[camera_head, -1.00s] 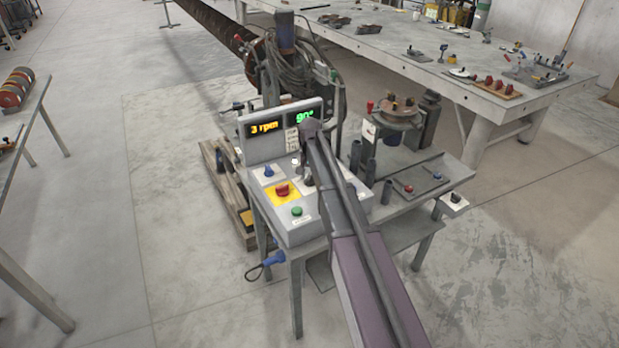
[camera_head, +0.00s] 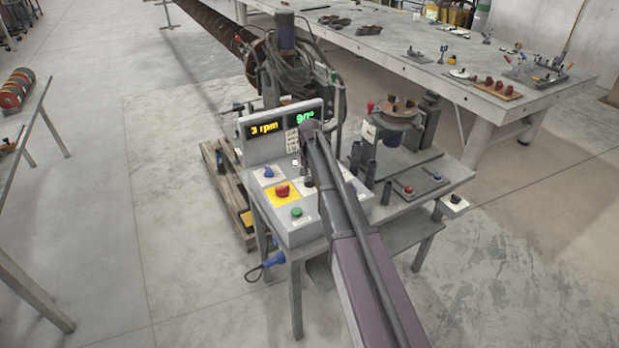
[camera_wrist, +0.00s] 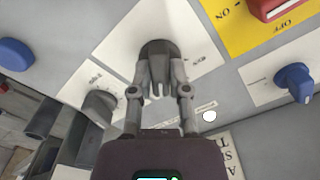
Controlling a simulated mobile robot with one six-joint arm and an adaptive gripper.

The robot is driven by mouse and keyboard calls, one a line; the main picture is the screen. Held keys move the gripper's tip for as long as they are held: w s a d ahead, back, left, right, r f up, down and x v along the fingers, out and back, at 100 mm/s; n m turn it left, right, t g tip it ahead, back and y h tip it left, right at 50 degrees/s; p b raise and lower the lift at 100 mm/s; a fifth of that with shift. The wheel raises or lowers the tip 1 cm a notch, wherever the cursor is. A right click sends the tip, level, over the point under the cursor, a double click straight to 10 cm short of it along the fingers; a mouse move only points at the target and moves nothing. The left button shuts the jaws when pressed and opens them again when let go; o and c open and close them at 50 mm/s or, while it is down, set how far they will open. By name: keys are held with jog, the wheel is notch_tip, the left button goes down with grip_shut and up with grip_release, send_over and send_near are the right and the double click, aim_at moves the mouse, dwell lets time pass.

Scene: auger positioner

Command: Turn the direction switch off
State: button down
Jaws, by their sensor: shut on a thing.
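The control box (camera_head: 325,226) stands on a small metal table, with several knobs and buttons on its sloped top. In the wrist view my gripper (camera_wrist: 160,88) has one finger on each side of a dark grey switch knob (camera_wrist: 158,52) on a white plate, and is shut on it. The knob's label is partly hidden and too blurred to read, so I cannot tell its set position. In the head view my arm covers much of this part of the panel. The displays read "3 rpm" (camera_head: 264,129) and "90°" (camera_head: 304,117).
Near my gripper are another grey knob (camera_wrist: 100,104), a blue knob (camera_wrist: 296,80) and a red switch (camera_wrist: 272,8) on a yellow plate. A green button (camera_head: 297,212) sits at the panel's front. A turntable fixture (camera_head: 398,108) stands to the right.

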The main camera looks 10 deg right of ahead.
jog(key=n, duration=0.3)
jog(key=shift+n, duration=2.1)
jog(key=c, duration=0.6)
grip_release()
jog(key=shift+m, duration=0.3)
